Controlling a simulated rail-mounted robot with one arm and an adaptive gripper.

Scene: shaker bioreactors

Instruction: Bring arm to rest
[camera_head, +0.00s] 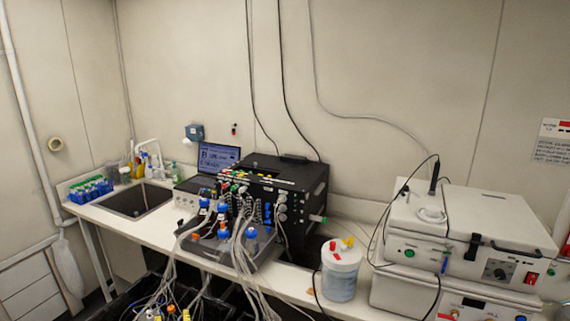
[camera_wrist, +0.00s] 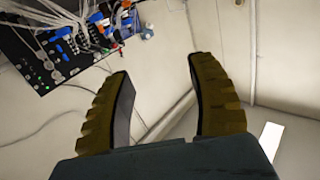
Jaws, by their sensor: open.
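My gripper (camera_wrist: 160,88) shows in the wrist view with its two yellow ridged fingers spread apart. Nothing is between the fingers; only the pale wall shows behind them. My arm and gripper do not show in the head view. In the wrist view, the black control unit (camera_wrist: 22,62) with its tubes and coloured connectors appears at the upper left, tilted and apart from the fingers.
In the head view, the black unit (camera_head: 290,185) stands on the bench behind tubed bottles. A sink (camera_head: 135,200) is at left, a white-lidded container (camera_head: 341,270) at front centre, and white shaker devices (camera_head: 465,235) at right. Cables hang down the wall.

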